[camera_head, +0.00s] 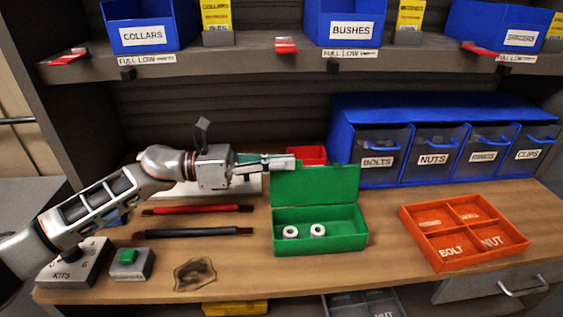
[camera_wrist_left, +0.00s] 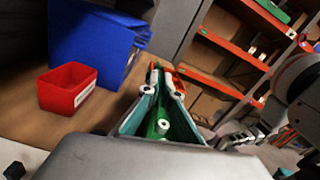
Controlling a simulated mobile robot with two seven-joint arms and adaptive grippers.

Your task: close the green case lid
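The green case (camera_head: 320,243) stands open on the wooden bench, with two white rings (camera_head: 318,230) inside. Its lid (camera_head: 315,184) stands roughly upright at the back edge. My left gripper (camera_head: 290,164) reaches in from the left, with its tips by the lid's top left corner. Whether the tips touch the lid cannot be told. In the left wrist view its teal fingers (camera_wrist_left: 165,80) come together at the tips, with nothing clearly held. Green of the case shows between them. My right gripper is in neither view.
An orange divided tray (camera_head: 465,264) lies right of the case. Blue labelled bins (camera_head: 420,113) stand behind. A red bin (camera_head: 307,155) sits behind the lid and shows in the wrist view (camera_wrist_left: 68,87). Red and black bars (camera_head: 198,232) lie left of the case. A shelf crosses above.

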